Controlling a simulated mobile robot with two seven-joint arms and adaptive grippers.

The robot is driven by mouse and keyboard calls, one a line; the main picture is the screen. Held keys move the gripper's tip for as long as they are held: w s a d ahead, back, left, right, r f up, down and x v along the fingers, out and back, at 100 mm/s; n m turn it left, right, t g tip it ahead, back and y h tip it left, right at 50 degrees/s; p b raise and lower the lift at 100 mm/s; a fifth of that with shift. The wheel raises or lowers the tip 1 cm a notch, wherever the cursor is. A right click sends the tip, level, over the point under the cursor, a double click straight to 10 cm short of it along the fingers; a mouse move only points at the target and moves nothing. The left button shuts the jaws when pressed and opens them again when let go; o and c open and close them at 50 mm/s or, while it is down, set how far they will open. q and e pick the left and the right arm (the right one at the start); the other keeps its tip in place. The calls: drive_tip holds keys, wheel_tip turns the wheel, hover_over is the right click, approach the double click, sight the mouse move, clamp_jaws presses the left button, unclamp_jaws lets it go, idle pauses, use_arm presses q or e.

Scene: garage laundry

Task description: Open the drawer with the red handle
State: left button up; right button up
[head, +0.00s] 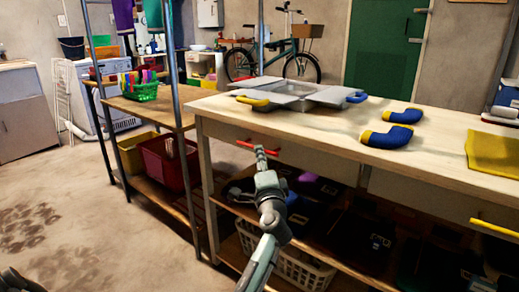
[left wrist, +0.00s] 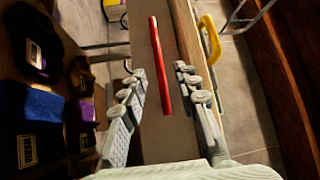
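The red handle (head: 258,147) is a bar on the pale drawer front (head: 305,158) below the wooden worktop. The drawer looks shut, its front flush with the bench. My left gripper (head: 261,153) is right at the handle in the head view. In the left wrist view the left gripper (left wrist: 160,75) is open, with its fingers on either side of the red handle (left wrist: 160,65). A gap shows between the handle and each finger, so it is not gripped.
On the worktop (head: 330,133) lie a grey tray (head: 295,93) and two blue-and-yellow curved things (head: 388,137). A second drawer has a yellow handle (head: 495,228).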

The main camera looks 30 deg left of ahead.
use_arm(q)
drive_tip(key=shift+x, duration=2.75)
use_arm(e)
drive_tip(key=shift+s+d+f+g, duration=0.2)
drive_tip(key=shift+s+d+g, duration=0.4)
drive_tip(key=shift+s, duration=0.35)
use_arm(q)
clamp_jaws()
